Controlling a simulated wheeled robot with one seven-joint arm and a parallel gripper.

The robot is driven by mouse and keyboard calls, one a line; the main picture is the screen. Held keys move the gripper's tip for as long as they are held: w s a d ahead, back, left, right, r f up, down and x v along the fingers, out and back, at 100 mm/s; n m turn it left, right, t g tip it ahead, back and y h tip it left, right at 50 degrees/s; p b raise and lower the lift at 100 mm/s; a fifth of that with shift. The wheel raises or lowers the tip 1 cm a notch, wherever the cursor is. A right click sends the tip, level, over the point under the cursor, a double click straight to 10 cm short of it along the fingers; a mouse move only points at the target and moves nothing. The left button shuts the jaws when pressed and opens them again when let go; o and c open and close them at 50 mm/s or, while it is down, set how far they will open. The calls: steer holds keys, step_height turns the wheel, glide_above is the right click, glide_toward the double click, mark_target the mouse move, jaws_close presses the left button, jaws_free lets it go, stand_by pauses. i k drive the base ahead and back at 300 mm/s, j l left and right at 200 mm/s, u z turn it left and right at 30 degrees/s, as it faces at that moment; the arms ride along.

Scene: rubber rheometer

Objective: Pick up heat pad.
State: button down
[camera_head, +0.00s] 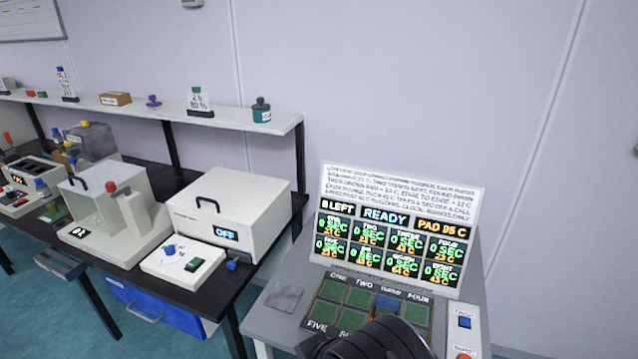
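The grey station table (262,322) at the lower right carries a board of green squares (331,290) labelled with number words. One square in the back row, under the third label, looks blue (387,303). A thin grey flat square (285,298) lies left of the board. I cannot tell for certain which piece is the heat pad. The sign (398,235) behind reads READY and PAD 95 C. A black rounded part of my arm (385,340) covers the front of the board. My gripper's fingers are hidden, and so is whatever lies beneath.
A panel with a blue button (464,321) is at the station's right side. The upright sign stands behind the board. A black bench (185,300) with a white box machine (243,215) marked OFF is at the left, below a shelf (230,120).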

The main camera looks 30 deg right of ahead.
mark_target(380, 300)
steer(key=z, duration=0.95)
